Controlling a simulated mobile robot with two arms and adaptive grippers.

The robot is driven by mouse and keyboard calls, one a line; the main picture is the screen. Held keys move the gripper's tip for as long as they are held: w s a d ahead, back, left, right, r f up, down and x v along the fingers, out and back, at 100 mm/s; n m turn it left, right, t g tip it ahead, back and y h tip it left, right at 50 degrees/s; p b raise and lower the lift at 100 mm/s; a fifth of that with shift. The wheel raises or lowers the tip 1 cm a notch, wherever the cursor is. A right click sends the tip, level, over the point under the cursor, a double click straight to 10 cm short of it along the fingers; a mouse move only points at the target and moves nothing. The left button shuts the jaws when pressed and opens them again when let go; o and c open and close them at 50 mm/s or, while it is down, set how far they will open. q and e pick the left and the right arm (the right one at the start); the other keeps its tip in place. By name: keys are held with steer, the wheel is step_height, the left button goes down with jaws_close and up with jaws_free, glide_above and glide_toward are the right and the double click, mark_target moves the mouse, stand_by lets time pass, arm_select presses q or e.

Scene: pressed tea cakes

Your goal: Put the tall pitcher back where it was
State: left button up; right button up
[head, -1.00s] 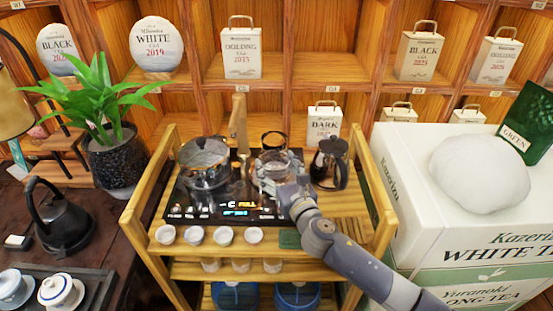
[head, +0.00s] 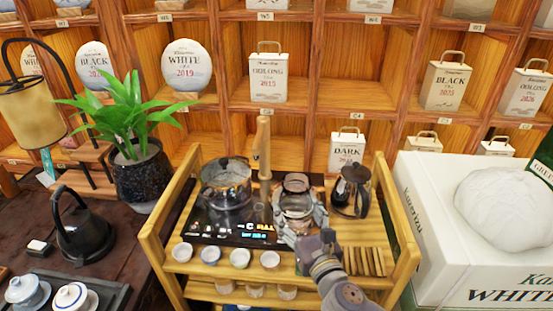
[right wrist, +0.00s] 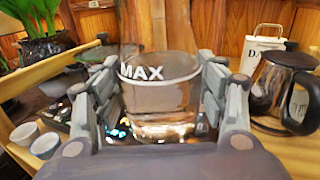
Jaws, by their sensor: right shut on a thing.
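The pitcher is a clear glass vessel (head: 294,206) with some clear liquid low inside. It shows large in the right wrist view (right wrist: 160,98), upright, with white "MAX" lettering near its rim. My right gripper (head: 298,222) is shut on it, one finger on each side of the glass in the right wrist view (right wrist: 160,112). The glass is over or by the right part of the black cooktop (head: 238,238); I cannot tell whether its base touches. My left gripper is not in view.
The wooden cart (head: 160,250) holds a glass pot (head: 226,188) at left and a dark-handled kettle (head: 351,190) close at right. Small white cups (head: 211,255) line the front. Wooden slats (head: 365,262) lie right of my wrist. A shelf wall stands behind.

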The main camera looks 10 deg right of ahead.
steer(key=s+d+h, duration=0.1)
steer(key=s+d, duration=0.1)
steer(key=s, duration=0.7)
steer(key=s+d+m+h, duration=0.1)
steer(key=s+d, duration=0.2)
steer(key=s, duration=0.6)
steer(key=shift+s+d+r+m+h, duration=0.3)
steer(key=shift+s+d+r, duration=0.05)
steer(key=shift+s, duration=0.05)
steer(key=shift+a, duration=0.15)
